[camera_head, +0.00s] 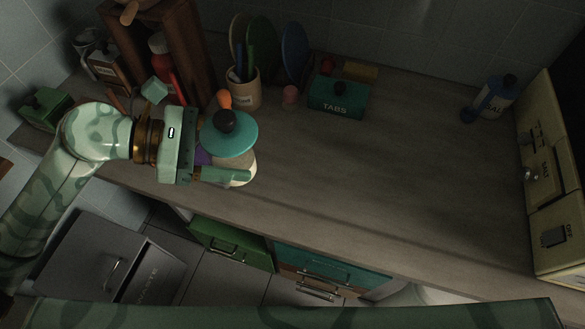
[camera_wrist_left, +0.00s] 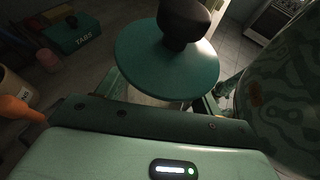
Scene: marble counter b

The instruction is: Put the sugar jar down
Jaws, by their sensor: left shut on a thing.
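The sugar jar has a round teal lid (camera_head: 230,136) with a dark knob and a pale body (camera_head: 238,163) below it. My left gripper (camera_head: 228,160) is shut on the jar's body, under the lid. The jar appears roughly upright at the front left part of the counter. I cannot tell whether its base touches the counter. In the left wrist view the teal lid (camera_wrist_left: 165,65) hides most of the jar body between the fingers. My right gripper is not in view.
A utensil crock (camera_head: 245,92), a green TABS box (camera_head: 338,97) and a blue-labelled bottle (camera_head: 490,100) stand along the back. A wooden rack (camera_head: 195,60) is behind my left gripper. A cream appliance (camera_head: 545,165) stands at the right. The counter (camera_head: 390,170) is clear in the middle.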

